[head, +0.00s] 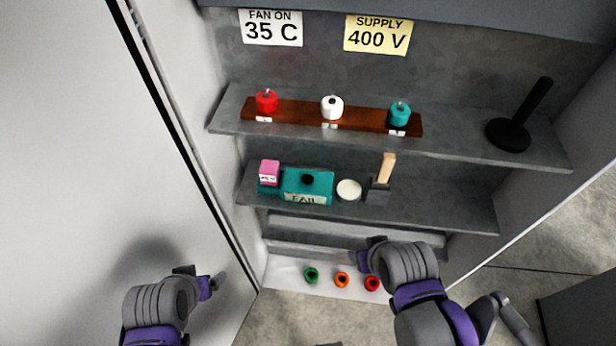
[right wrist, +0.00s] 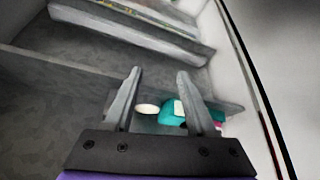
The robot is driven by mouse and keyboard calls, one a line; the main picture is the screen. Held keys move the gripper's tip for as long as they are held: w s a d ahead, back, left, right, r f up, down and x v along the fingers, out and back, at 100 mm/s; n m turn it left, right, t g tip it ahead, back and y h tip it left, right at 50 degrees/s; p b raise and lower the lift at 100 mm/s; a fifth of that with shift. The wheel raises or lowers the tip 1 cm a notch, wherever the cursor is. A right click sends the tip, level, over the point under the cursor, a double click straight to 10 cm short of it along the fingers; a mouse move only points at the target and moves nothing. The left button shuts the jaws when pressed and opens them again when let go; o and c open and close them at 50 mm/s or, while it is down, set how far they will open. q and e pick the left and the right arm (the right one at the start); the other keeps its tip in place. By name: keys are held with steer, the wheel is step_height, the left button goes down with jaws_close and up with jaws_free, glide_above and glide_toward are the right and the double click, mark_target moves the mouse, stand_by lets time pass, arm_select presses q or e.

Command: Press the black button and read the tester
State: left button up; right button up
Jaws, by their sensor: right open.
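The teal tester (head: 318,184) lies on the middle shelf. Its black button (head: 307,179) is on top, and its front label appears to read "FAIL". A pink block (head: 269,171) sits at its left end. My right gripper (head: 366,254) is below and in front of that shelf, apart from the tester. In the right wrist view its two fingers (right wrist: 159,73) are spread and empty. The tester (right wrist: 170,120) shows beyond and between them, partly hidden by a finger. My left gripper (head: 212,284) is low at the left by the white panel; its jaw opening is unclear.
Right of the tester are a white disc (head: 348,190) and a dark block with a wooden handle (head: 386,170). The upper shelf (head: 460,143) bears a brown rack (head: 290,113) with red, white and teal items, and a black post (head: 525,115). Green, orange and red round parts (head: 342,280) lie below.

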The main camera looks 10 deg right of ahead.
jaws_close()
stand_by(1.3)
arm_select(q)
jaws_close()
